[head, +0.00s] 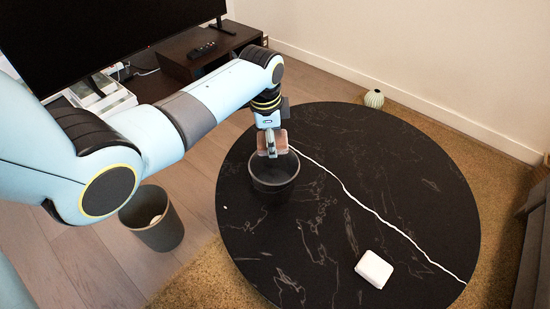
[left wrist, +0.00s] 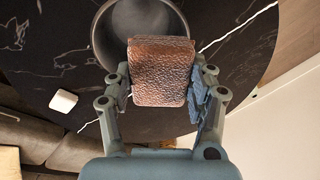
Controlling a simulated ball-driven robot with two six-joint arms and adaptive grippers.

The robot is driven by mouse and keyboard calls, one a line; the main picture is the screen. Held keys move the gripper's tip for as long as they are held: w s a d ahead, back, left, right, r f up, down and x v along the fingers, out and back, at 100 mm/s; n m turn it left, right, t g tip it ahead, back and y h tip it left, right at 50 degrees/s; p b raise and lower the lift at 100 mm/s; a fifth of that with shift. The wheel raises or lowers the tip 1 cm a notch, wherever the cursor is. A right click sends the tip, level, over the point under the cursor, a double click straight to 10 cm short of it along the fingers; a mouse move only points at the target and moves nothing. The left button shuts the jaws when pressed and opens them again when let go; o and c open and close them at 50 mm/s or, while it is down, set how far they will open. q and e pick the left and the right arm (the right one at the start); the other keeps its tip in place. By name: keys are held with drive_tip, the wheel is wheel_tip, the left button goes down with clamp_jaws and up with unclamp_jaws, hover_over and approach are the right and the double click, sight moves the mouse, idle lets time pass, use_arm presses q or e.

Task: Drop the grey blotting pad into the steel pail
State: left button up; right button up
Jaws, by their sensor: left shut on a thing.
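My left gripper (head: 272,152) is shut on a brown, leathery-textured block-shaped pad (left wrist: 162,72), and no grey pad shows. A dark grey round pail (head: 273,182) stands upright on the black table. In the head view the held pad is just above the pail's far rim. In the left wrist view the pad hides part of the near side of the pail (left wrist: 113,20), and its grey inside shows beyond. The part of the pail's inside that I see looks empty. My right gripper is not in view.
The round black marbled table (head: 340,200) has a white box (head: 374,269) near its front edge. A second dark bin (head: 155,225) with something pale inside stands on the floor at left. A ribbed vase (head: 374,99) stands behind the table. The table's right side is clear.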

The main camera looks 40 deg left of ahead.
use_arm(q)
drive_tip(key=o, duration=1.1)
wheel_tip(320, 180, up, 12)
drive_tip(key=s, duration=0.1)
drive_tip(key=shift+s, duration=0.4)
